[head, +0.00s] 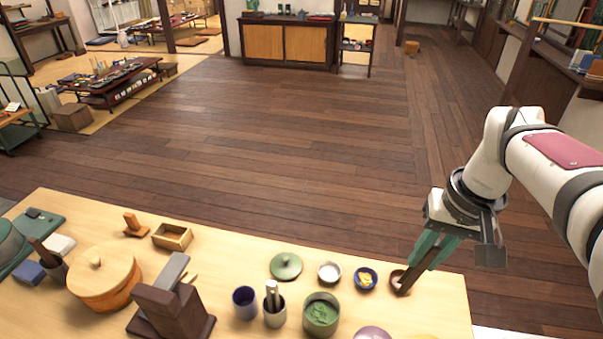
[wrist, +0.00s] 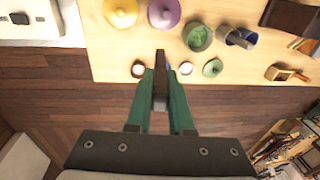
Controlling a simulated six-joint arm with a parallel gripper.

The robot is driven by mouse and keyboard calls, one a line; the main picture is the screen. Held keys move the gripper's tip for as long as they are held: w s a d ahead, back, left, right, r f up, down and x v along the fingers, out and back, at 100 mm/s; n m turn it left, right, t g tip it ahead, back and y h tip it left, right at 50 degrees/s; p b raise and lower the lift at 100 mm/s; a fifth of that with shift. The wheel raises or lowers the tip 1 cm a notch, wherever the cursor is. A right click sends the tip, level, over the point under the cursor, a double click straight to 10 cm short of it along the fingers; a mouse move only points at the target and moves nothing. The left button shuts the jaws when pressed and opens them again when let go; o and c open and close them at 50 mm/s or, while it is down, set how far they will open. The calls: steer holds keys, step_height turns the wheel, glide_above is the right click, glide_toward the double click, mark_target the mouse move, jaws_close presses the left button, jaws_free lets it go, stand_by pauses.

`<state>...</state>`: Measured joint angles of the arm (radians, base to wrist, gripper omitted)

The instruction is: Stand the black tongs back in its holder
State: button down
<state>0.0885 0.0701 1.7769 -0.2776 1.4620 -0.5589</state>
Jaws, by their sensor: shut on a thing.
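My gripper (head: 428,252) has green fingers and is over the right end of the table. It is shut on a long dark brown-black piece, which I take for the tongs (head: 411,272). The tongs tilt, with the lower end down at a small brown dish (head: 397,275); I cannot tell whether they touch. In the wrist view the tongs (wrist: 160,80) stick out beyond the gripper (wrist: 160,105). I cannot tell which is the holder.
Near the tongs are a yellow-filled blue bowl (head: 366,279), a white bowl (head: 329,272) and a green lid (head: 286,266). A green bowl (head: 321,315) and a blue cup (head: 245,302) flank the pale cup. A brown block stand (head: 165,312) and round wooden tub (head: 105,275) are left.

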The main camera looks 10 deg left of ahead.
steer(key=w+r+m, duration=0.2)
steer(key=w+r, duration=0.3)
steer(key=r, duration=0.3)
steer(key=w+a+f, duration=0.2)
steer(key=a+f, duration=0.1)
steer(key=a, duration=0.9)
steer(key=s+a+f+n, duration=0.1)
steer(key=s+a+f, duration=0.25)
steer(key=a, duration=0.35)
steer(key=s+a+f+g, duration=0.1)
steer(key=s+a+f, duration=0.1)
steer(key=a+f, duration=0.35)
steer(key=s+a+f+n, duration=0.1)
steer(key=s+a+f, duration=0.15)
steer(key=a, duration=0.45)
step_height(320, 180, down, 12)
steer(key=shift+w+r+h, duration=0.25)
steer(key=shift+h, duration=0.05)
steer(key=shift+a+f, duration=0.1)
steer(key=shift+f, duration=0.45)
